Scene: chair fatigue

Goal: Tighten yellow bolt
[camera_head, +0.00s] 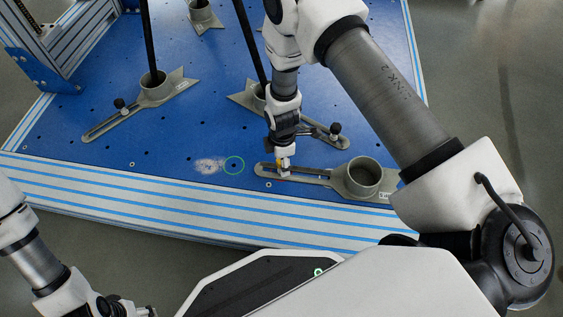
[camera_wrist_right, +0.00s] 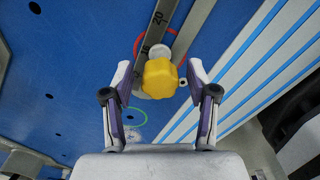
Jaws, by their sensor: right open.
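The yellow bolt (camera_wrist_right: 160,78) has a lobed knob head and sits on the slotted grey bracket arm (camera_wrist_right: 160,35). In the right wrist view it lies between the two open fingers of my right gripper (camera_wrist_right: 160,92), with a gap on each side. In the head view the right gripper (camera_head: 284,166) points down over the slotted bracket (camera_head: 315,176), and the bolt (camera_head: 278,163) is mostly hidden by it. My left gripper (camera_head: 128,307) is at the bottom left edge, away from the bracket, and only partly seen.
The blue perforated platform (camera_head: 160,145) has a striped front edge (camera_head: 170,200). A grey cup-shaped holder (camera_head: 364,176) stands right of the bolt. Other brackets (camera_head: 150,92) with black posts and black knobs stand farther back. A green circle (camera_head: 233,165) marks bare platform left of the bracket.

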